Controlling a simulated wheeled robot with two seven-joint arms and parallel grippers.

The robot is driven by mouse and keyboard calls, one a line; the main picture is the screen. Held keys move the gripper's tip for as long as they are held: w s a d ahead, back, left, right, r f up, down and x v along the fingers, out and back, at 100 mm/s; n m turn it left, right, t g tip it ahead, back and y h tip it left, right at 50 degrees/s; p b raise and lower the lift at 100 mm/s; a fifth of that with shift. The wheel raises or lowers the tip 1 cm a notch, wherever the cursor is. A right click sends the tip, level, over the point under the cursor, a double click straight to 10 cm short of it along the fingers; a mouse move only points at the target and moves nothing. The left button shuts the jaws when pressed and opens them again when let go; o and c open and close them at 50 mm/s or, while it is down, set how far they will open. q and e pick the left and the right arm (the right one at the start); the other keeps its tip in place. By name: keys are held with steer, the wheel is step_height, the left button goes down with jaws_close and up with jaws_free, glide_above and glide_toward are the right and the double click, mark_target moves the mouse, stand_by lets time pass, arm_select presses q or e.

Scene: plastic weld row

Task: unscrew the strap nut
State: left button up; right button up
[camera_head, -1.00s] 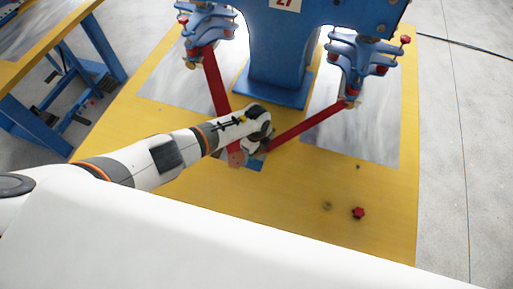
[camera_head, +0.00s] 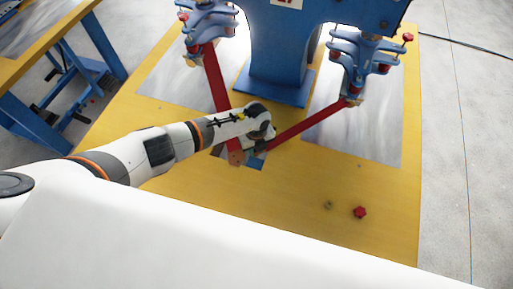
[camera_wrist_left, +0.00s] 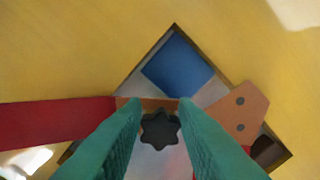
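The strap nut is a dark star-shaped knob (camera_wrist_left: 160,130). In the left wrist view it sits between the two green fingers of my left gripper (camera_wrist_left: 159,104), with only thin gaps at its sides. The gripper looks open around it; contact is not clear. A red strap (camera_wrist_left: 55,121) comes in from the left, and a brown end piece with two holes (camera_wrist_left: 238,112) lies to the right. In the head view my left gripper (camera_head: 257,147) is low where two red straps (camera_head: 303,127) meet, and my wrist hides the nut. My right gripper is not in view.
A blue machine column (camera_head: 275,60) stands behind the gripper, with blue clamp stacks (camera_head: 358,58) on both sides. A red knob (camera_head: 360,212) and a small round part (camera_head: 328,205) lie on the yellow surface (camera_head: 300,225). A blue-legged table (camera_head: 105,50) is at left.

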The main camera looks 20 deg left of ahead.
arm_select(q)
steer(key=shift+r+n+p, duration=0.15)
steer(key=shift+n+p, duration=0.25)
steer(key=shift+n, duration=0.5)
steer(key=shift+c, duration=0.2)
steer(key=n, duration=0.2)
steer(key=n+p, duration=0.1)
steer(key=shift+w+n, duration=0.2)
steer(key=shift+n, duration=0.2)
steer(key=n+p, duration=0.1)
steer(key=n, duration=0.2)
steer(key=shift+w, duration=0.2)
steer(key=n+p, duration=0.1)
steer(key=n, duration=0.3)
steer(key=shift+w, duration=0.2)
steer(key=n+p, duration=0.1)
steer(key=n, duration=0.3)
steer(key=shift+w, duration=0.15)
steer(key=n, duration=0.3)
steer(key=shift+w+a, duration=0.15)
steer(key=o, duration=0.9)
